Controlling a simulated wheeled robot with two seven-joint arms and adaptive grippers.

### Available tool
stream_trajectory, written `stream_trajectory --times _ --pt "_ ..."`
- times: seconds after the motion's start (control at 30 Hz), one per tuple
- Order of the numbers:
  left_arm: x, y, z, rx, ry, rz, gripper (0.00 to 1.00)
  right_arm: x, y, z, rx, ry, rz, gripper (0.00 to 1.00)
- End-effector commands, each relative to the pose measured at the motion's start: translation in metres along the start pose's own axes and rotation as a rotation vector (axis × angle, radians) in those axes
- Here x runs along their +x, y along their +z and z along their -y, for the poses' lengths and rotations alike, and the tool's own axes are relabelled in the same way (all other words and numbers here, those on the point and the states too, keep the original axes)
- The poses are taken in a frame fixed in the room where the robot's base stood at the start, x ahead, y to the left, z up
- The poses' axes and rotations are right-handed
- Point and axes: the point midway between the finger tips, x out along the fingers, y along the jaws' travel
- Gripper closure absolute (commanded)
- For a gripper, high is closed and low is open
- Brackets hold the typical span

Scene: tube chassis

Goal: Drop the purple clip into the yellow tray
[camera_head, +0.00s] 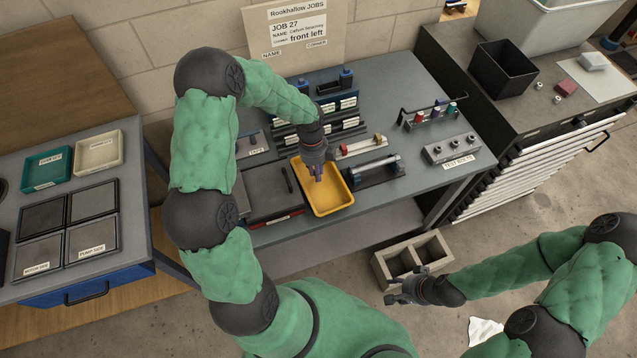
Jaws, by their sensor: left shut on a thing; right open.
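The yellow tray (332,203) sits near the front edge of the grey workbench. My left gripper (318,178) points down over the tray. It is shut on a small purple thing, the purple clip (316,171), which is mostly hidden by the fingers. I cannot tell how high the clip is above the tray floor. My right gripper (398,291) is open and empty, low over the floor in front of the bench, beside a concrete block.
A dark flat case (270,190) lies left of the tray. A clear tube in a holder (373,171) stands close on its right. Labelled racks (335,110) are behind. A block of test bolts (450,149) is further right. The concrete block (412,258) stands on the floor.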

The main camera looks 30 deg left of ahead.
Motion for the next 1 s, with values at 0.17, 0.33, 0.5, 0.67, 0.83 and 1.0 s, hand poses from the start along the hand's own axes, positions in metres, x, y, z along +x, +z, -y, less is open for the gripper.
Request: stream_trajectory --times 0.17,0.33,0.5,0.67,0.83,1.0 --pt "-0.001 0.000 0.000 0.000 0.000 0.000 0.53 -0.001 0.000 0.000 0.000 0.000 0.000 0.54" --pt "-0.001 0.000 0.000 0.000 0.000 0.000 0.53 -0.001 0.000 0.000 0.000 0.000 0.000 0.54" --pt "-0.001 0.000 0.000 0.000 -0.001 0.001 0.53 0.000 0.000 0.000 0.000 0.000 0.000 0.54" --pt "-0.015 0.001 0.001 0.001 -0.004 0.003 0.53 0.000 0.000 0.000 0.000 0.000 0.000 0.54" --pt "-0.045 0.001 0.001 0.000 -0.005 0.004 0.53 0.000 0.000 0.000 0.000 0.000 0.000 0.54" --pt "-0.079 0.001 0.001 0.000 -0.004 0.003 0.53 0.000 0.000 0.000 0.000 0.000 0.000 0.54"
